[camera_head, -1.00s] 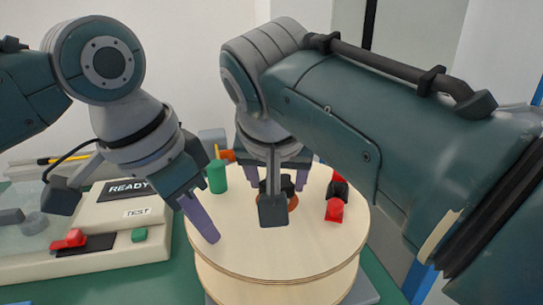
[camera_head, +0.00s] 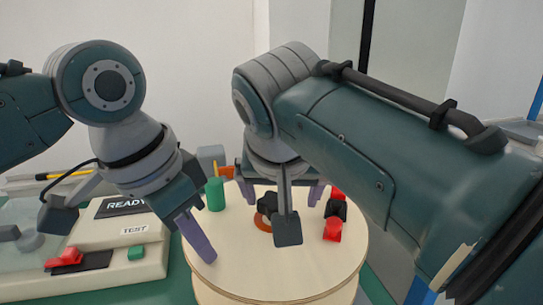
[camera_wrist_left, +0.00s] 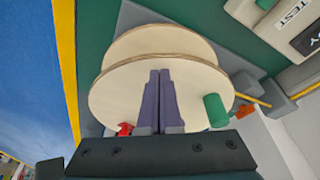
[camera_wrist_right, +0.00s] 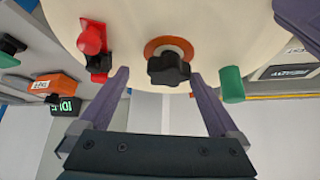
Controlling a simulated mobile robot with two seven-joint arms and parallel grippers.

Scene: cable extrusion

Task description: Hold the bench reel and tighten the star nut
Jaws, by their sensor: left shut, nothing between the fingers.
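The bench reel is a pale wooden spool (camera_head: 270,270) lying flat, its round top flange facing up. A black star nut (camera_head: 267,203) sits at its centre over an orange-brown ring; it also shows in the right wrist view (camera_wrist_right: 168,68). My left gripper (camera_head: 206,252) is shut and empty, its fingertips at the flange's left side; in the left wrist view its fingers (camera_wrist_left: 160,74) lie together in front of the flange. I cannot tell whether they touch it. My right gripper (camera_wrist_right: 160,78) is open, with its fingers spread either side of the star nut and apart from it.
A green cylinder (camera_head: 215,194) and a red-and-black fitting (camera_head: 333,228) stand on the flange. A beige panel marked READY and TEST (camera_head: 110,262) lies to the left on the green bench. An orange box (camera_wrist_right: 55,87) shows in the right wrist view.

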